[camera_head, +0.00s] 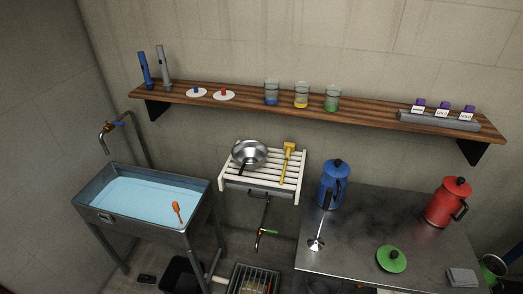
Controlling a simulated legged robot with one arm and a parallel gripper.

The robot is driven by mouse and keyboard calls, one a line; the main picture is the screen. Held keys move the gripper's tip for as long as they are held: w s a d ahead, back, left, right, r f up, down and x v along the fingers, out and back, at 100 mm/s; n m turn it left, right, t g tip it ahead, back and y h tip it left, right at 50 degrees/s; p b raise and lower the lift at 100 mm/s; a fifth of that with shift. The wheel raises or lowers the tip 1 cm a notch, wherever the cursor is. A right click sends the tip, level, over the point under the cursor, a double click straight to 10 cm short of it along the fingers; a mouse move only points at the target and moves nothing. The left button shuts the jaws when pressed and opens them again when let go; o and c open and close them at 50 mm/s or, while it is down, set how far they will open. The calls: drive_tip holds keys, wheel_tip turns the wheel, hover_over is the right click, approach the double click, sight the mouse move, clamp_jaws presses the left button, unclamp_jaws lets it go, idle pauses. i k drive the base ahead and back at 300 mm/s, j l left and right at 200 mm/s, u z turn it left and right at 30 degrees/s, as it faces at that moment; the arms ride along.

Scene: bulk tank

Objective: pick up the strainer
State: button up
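A round silver bowl-shaped piece with a dark handle (249,151), which looks like the strainer, rests on the white slatted rack (264,184) on the wall. Its handle points down and to the left, toward the rack's front edge. It is too small to tell whether it has mesh or holes. A yellow tool (288,162) lies on the same slats to its right, apart from it. My gripper is not in view.
A sink of blue water (144,199) with an orange utensil (177,208) stands left. Right, a metal table (345,243) holds a blue jug (332,187), a red jug (447,203) and a green lid (391,259). A loaded wooden shelf (365,112) runs above the rack.

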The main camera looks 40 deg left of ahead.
sight(248, 155)
drive_tip(key=u, duration=1.75)
drive_tip(key=z, duration=2.2)
drive_tip(key=u, duration=2.2)
drive_tip(key=i, duration=0.35)
